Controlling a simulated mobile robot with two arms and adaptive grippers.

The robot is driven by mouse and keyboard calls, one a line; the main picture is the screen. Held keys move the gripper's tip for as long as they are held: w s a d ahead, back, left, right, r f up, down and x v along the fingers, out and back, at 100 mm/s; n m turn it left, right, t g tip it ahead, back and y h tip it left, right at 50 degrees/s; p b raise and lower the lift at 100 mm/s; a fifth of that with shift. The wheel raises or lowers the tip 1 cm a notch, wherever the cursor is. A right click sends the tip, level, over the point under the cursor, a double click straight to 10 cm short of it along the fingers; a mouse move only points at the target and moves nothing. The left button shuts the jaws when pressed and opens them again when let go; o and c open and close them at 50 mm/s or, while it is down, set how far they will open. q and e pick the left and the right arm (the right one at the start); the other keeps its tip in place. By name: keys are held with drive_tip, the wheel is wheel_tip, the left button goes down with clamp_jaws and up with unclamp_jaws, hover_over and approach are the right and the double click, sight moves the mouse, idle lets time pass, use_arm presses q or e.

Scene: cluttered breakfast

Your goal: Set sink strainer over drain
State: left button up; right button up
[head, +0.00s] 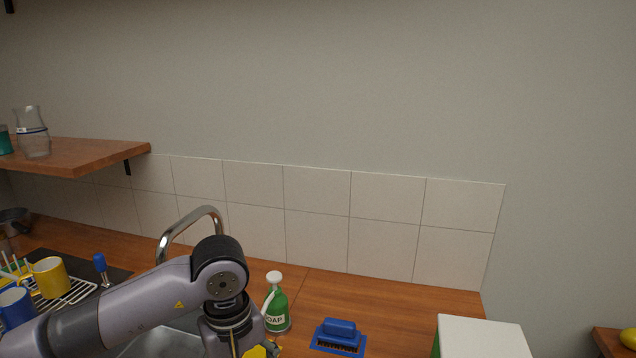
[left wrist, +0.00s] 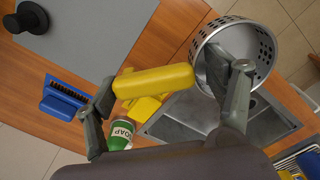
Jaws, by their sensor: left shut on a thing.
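The metal sink strainer (left wrist: 264,38), a round perforated basket, shows at the upper right of the left wrist view. In the head view, this gripper (head: 240,350) is at the bottom edge and mostly cut off. The steel sink (left wrist: 180,130) lies below it, with the drain not visible. My right gripper is in neither view.
A green soap bottle (head: 277,308) and a blue brush (head: 338,338) stand right of my left arm. The chrome faucet (head: 190,220) rises behind it. A rack with mugs (head: 50,277) is at the left, and a white-topped box (head: 482,337) at the right. The back-right counter is clear.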

use_arm(q)
drive_tip(key=s+a+f+m, duration=0.4)
drive_tip(key=s+a+m, duration=0.2)
drive_tip(key=s, duration=0.3)
drive_tip(key=shift+s+a+m, duration=0.3)
drive_tip(key=shift+a, duration=0.1)
